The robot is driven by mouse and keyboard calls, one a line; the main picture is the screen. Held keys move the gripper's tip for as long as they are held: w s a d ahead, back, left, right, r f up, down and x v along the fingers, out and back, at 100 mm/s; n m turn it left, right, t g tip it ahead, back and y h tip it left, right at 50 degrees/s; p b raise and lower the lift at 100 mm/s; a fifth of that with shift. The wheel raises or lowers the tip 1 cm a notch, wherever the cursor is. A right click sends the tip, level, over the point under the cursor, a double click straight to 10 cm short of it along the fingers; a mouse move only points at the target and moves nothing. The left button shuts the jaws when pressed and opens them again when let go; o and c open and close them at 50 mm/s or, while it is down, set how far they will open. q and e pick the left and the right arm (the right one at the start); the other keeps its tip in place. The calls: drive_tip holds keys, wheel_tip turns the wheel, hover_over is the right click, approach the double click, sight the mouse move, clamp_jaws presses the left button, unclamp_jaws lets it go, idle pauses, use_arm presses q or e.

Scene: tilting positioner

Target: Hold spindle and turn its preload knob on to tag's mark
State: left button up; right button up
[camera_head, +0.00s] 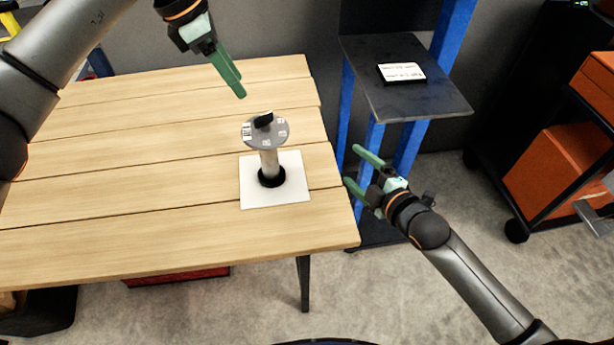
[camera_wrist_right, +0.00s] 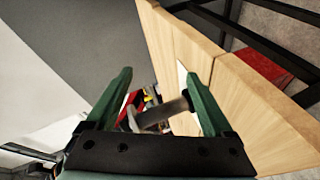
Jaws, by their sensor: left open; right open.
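The spindle (camera_head: 269,161) stands upright on a white square plate (camera_head: 290,192) on the wooden table, its foot in a black collar. A grey disc with small white labels tops it, carrying the black preload knob (camera_head: 263,120). The tag (camera_head: 401,72), a white card with small unreadable print, lies on the dark shelf. My left gripper (camera_head: 238,92) is above and left of the knob, its green fingers pointing down, empty. My right gripper (camera_head: 356,168) is open and empty, right of the spindle near the table edge. In the right wrist view the spindle (camera_wrist_right: 165,113) shows between the fingers, beyond them.
The wooden table (camera_head: 120,190) is otherwise clear. A dark shelf (camera_head: 425,100) on blue posts stands beyond its right edge, close to my right gripper. A dark rack with orange boxes (camera_head: 565,165) stands at the far right.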

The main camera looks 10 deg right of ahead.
sight(268, 146)
drive_tip(key=a+r+n+t+y, duration=0.25)
drive_tip(key=a+r+y, duration=0.2)
drive_tip(key=r, duration=0.55)
drive_tip(key=s+a+f+m+g, duration=0.25)
drive_tip(key=a+f+m, duration=0.45)
drive_tip(key=m, duration=0.6)
drive_tip(key=shift+t+y, duration=0.35)
drive_tip(key=shift+t, duration=0.15)
drive_tip(key=x, duration=1.2)
drive_tip(key=shift+s, duration=0.1)
drive_tip(key=shift+c, duration=0.3)
clamp_jaws()
